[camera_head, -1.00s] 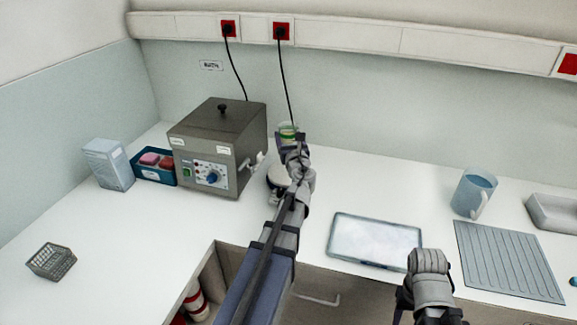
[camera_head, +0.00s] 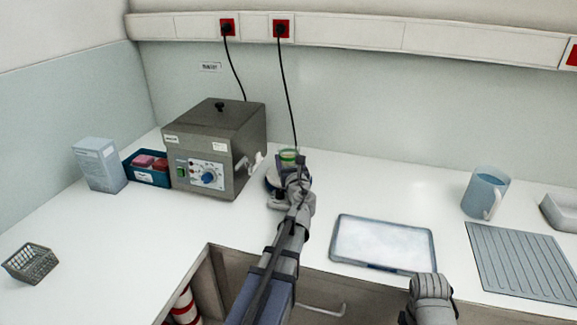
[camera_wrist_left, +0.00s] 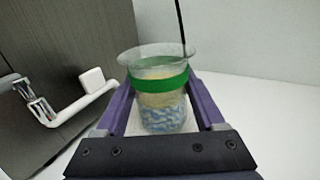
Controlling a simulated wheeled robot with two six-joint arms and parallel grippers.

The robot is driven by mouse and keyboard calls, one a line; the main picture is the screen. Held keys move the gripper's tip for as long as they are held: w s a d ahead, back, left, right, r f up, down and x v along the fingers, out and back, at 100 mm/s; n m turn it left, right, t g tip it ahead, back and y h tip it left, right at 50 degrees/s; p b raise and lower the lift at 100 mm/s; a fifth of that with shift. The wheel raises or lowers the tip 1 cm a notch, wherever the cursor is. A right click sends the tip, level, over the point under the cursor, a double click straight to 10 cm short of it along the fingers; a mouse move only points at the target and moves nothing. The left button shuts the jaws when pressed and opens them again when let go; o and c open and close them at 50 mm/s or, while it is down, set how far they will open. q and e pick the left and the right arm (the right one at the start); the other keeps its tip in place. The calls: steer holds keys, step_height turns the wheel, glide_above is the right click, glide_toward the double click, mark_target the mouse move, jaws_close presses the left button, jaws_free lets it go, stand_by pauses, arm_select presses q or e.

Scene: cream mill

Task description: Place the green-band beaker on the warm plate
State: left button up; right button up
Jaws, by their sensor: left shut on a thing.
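The green-band beaker (camera_head: 288,156) is clear glass with a green band below its rim. In the left wrist view the beaker (camera_wrist_left: 160,90) stands upright between the two fingers, with a yellowish layer over mottled blue and white. My left gripper (camera_head: 291,168) is shut on it.
A grey bath unit (camera_head: 215,150) with a white tap (camera_head: 250,162) stands close left of my left gripper. A pale tray (camera_head: 383,243), a blue jug (camera_head: 485,193) and a ribbed mat (camera_head: 524,262) lie to the right. A wire basket (camera_head: 30,263) is at the far left.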

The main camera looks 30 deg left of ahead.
arm_select(q)
steer(key=o, duration=1.5)
steer(key=shift+r, duration=0.1)
